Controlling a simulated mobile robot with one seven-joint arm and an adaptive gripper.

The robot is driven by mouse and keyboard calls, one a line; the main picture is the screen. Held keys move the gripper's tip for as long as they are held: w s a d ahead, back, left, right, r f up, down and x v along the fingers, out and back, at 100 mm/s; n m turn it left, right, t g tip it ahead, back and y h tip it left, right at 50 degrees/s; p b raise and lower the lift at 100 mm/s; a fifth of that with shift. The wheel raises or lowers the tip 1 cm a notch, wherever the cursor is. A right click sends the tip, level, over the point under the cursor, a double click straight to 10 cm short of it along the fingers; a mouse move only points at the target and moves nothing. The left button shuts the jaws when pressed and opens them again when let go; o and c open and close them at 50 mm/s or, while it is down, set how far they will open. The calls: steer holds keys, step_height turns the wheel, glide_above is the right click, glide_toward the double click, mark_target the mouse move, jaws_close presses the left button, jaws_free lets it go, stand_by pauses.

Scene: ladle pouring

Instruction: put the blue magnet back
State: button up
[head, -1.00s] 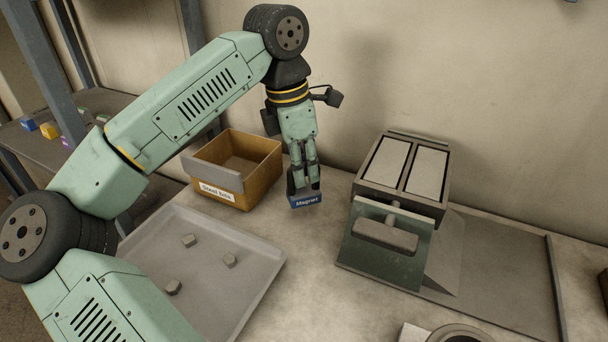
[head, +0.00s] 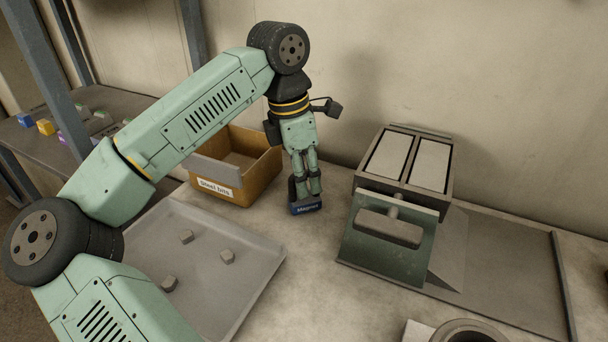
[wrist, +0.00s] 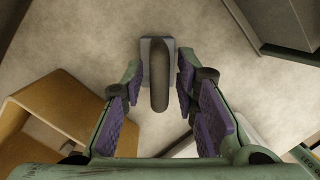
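The blue magnet (head: 306,209), a block labelled "Magnet", appears to stand upright on the worktop, right of the steel bits box. In the wrist view its grey block and dark upright handle (wrist: 158,75) show between my fingers. My gripper (head: 306,188) points down over the magnet. In the wrist view my gripper (wrist: 160,82) is open, its purple-padded fingers on either side of the handle with a gap on each side.
The orange box (head: 262,172) labelled "Steel bits" is close on the left. A grey tray (head: 235,300) with 3 small metal pieces lies in front. A green-grey device with two light blocks (head: 385,245) stands right. A shelf (head: 85,100) with coloured blocks is far left.

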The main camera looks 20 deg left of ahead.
steer(key=shift+r, duration=0.1)
steer(key=r, duration=0.4)
steer(key=a+r, duration=0.1)
steer(key=r, duration=0.7)
steer(key=shift+s+a+b, duration=0.25)
steer(key=shift+a+b, duration=0.15)
steer(key=shift+a, duration=0.15)
